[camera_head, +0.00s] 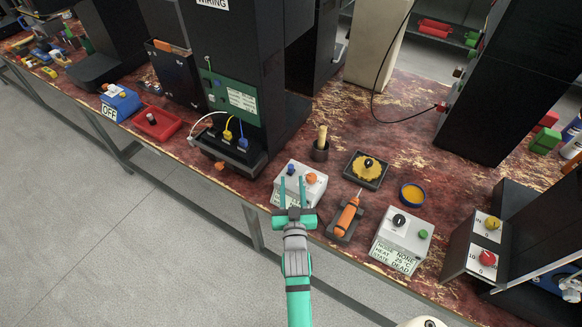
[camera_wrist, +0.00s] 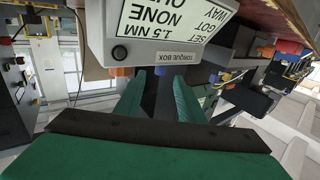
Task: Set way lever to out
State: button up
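The torque box (camera_head: 303,170) is a pale box near the table's front edge, with a blue control (camera_head: 291,169) and an orange control (camera_head: 311,178) on top. I cannot tell which is the way lever. In the wrist view the torque box (camera_wrist: 178,57) appears upside down; its display (camera_wrist: 175,22) reads SET 1.5 NM, GOT NONE, and a WAY line cut by the edge, seemingly starting "OU". My gripper (camera_head: 293,184) is open at the box's front. Its fingers (camera_wrist: 160,82) are on either side of the blue control (camera_wrist: 160,71); contact cannot be told.
An orange screwdriver (camera_head: 347,216) lies in a dark holder to the right. A white box with a black knob (camera_head: 399,219) stands beyond it.

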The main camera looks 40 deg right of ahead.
aim_at(291, 170)
jog(key=x, duration=0.7)
jog(key=shift+w+d, duration=0.1)
jog(key=shift+w, duration=0.05)
jog(key=shift+c, duration=0.6)
